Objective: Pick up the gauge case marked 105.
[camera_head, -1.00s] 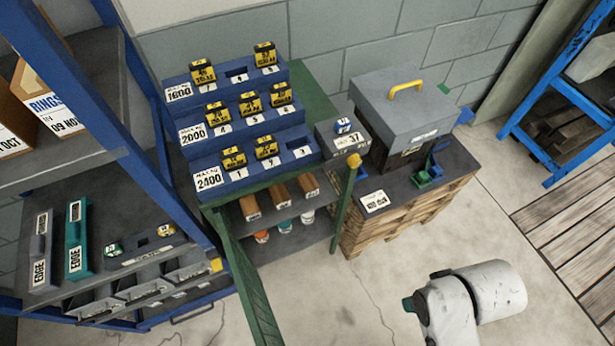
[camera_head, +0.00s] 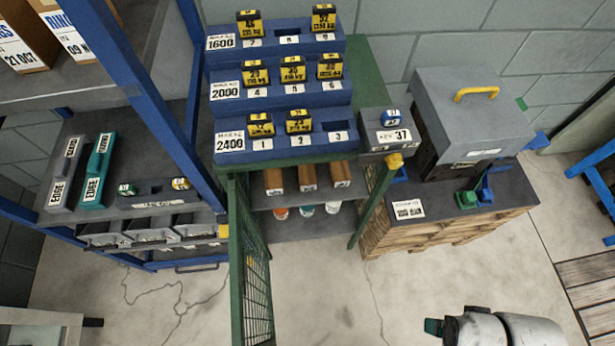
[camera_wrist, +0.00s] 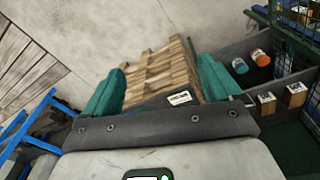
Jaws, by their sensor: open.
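I cannot read the mark 105 on anything in view.
A blue stepped rack (camera_head: 282,117) holds several yellow-black pieces. A green mesh gate (camera_head: 252,275) stands before it. Blue posts frame the left shelf. Centre floor is clear.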

